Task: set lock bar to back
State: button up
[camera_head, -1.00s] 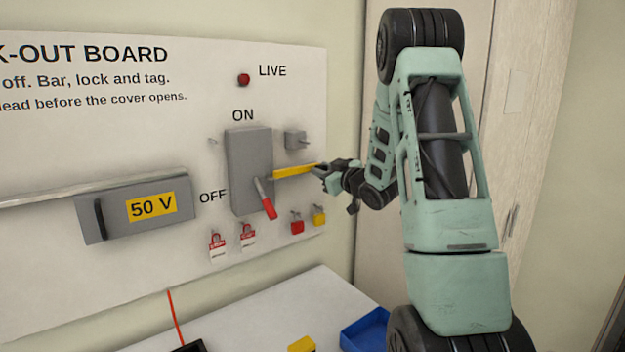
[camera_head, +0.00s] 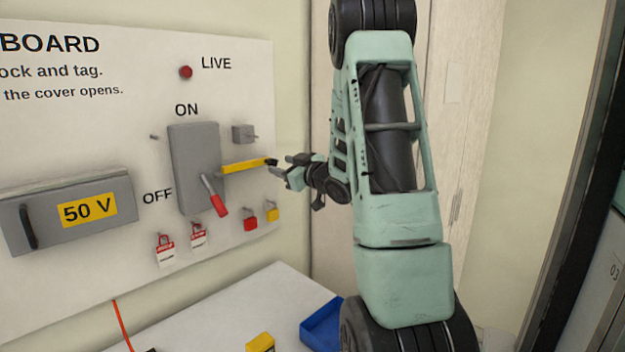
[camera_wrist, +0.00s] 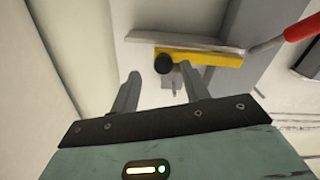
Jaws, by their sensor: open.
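The yellow lock bar (camera_head: 243,166) sticks out to the right from the grey switch box (camera_head: 196,165) on the board, with a dark knob (camera_head: 271,162) at its outer end. In the wrist view the yellow bar (camera_wrist: 205,57) lies across the box, with its black round knob (camera_wrist: 163,63) at the left end. My gripper (camera_head: 283,166) is open and just right of the knob. In the wrist view my two fingers (camera_wrist: 160,88) point toward the knob, which shows beyond and between them, apparently with a gap. The red-handled switch lever (camera_head: 215,197) points down toward OFF.
Red and yellow padlocks (camera_head: 251,222) and red-and-white tags (camera_head: 165,250) hang below the box. A small grey block (camera_head: 243,133) sits above the bar. A blue tray (camera_head: 322,325) and a yellow item (camera_head: 260,342) are on the table below.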

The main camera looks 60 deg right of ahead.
jog(key=b+v, duration=0.3)
jog(key=v, duration=1)
jog(key=shift+s+d+f, duration=0.1)
